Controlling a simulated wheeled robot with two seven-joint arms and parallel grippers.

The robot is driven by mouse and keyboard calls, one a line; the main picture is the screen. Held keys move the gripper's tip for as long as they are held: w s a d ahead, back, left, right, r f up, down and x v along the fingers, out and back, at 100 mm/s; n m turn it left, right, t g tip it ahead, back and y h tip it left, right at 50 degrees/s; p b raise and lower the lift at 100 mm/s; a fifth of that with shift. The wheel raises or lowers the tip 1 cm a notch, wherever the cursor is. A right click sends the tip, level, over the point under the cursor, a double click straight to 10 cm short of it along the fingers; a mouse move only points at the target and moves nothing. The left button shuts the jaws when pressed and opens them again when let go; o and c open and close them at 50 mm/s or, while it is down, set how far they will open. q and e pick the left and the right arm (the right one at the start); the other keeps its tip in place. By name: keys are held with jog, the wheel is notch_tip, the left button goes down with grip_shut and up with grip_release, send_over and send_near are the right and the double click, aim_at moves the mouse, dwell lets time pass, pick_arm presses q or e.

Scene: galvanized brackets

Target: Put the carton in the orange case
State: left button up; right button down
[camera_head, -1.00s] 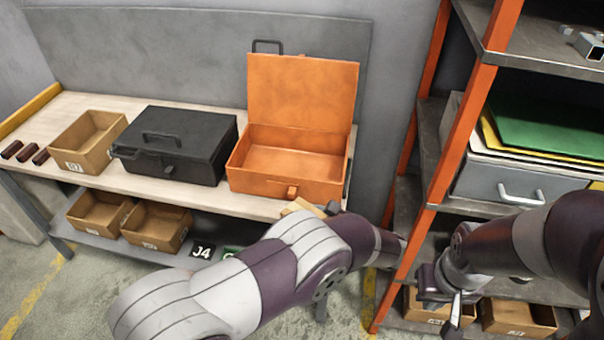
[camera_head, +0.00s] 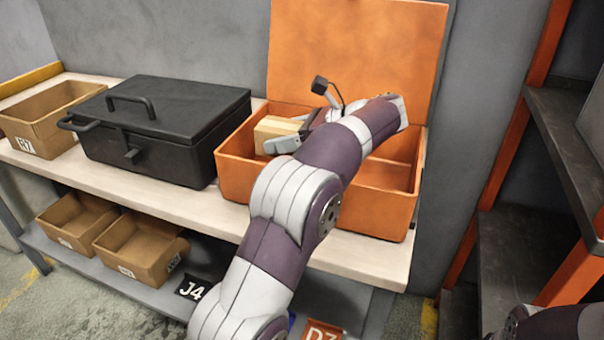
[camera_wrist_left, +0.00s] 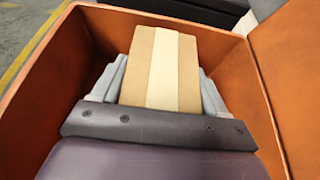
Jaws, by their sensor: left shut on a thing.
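The orange case (camera_head: 235,180) stands on the workbench with its lid (camera_head: 360,45) open and upright behind it. The carton (camera_head: 272,133) is a small tan box with a paler band, at the left part of the case. My left gripper (camera_head: 290,140) is shut on the carton, with a finger on each side of it in the left wrist view (camera_wrist_left: 160,85). In that view the orange walls (camera_wrist_left: 55,100) surround the carton and fingers. The carton's underside is hidden, so I cannot tell whether it touches the case floor. My right gripper is out of view.
A closed black case (camera_head: 165,130) stands left of the orange case, close to it. A cardboard bin (camera_head: 45,120) is at the far left, with more bins (camera_head: 140,250) on the lower shelf. An orange-framed rack (camera_head: 500,170) stands at the right.

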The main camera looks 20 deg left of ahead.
pick_arm(q)
notch_tip(320, 180, down, 5)
jog(key=shift+b, duration=0.75)
jog(key=shift+r, duration=0.1)
jog(key=shift+f, duration=0.2)
jog(key=o, duration=1.2)
jog(key=shift+d, duration=0.1)
jog(key=shift+d+r+p, duration=0.1)
jog(key=shift+r+p, duration=0.2)
jog(key=shift+r, duration=0.1)
jog(key=p+v, duration=0.4)
jog(key=v, duration=0.7)
jog(key=shift+d, duration=0.4)
